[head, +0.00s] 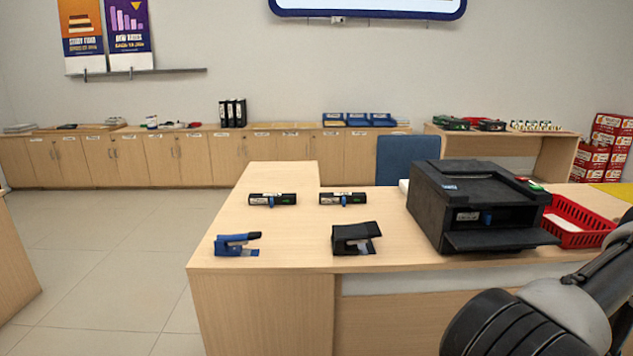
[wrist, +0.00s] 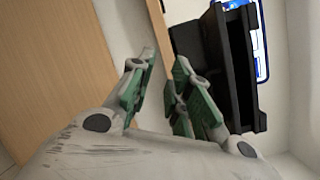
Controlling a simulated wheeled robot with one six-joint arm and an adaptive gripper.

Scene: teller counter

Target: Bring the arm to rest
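My gripper (wrist: 165,58) shows in the wrist view with its two green-padded fingers apart and nothing between them. It is open and empty. In the head view only part of my arm shows, at the lower right beside the counter's front edge; the gripper itself is outside that view. In the wrist view the picture is tilted, with the wooden counter (wrist: 50,70) to the left of the fingers and a black machine (wrist: 232,60) to the right, beyond the fingertips. The fingers appear clear of both.
On the counter (head: 290,232) stand a black printer (head: 470,185), a red basket (head: 585,212), a blue stapler (head: 235,244), a black stapler (head: 355,238) and two dark label-bearing devices (head: 272,199) (head: 342,198). A blue chair (head: 405,158) is behind. Open floor (head: 105,240) lies left.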

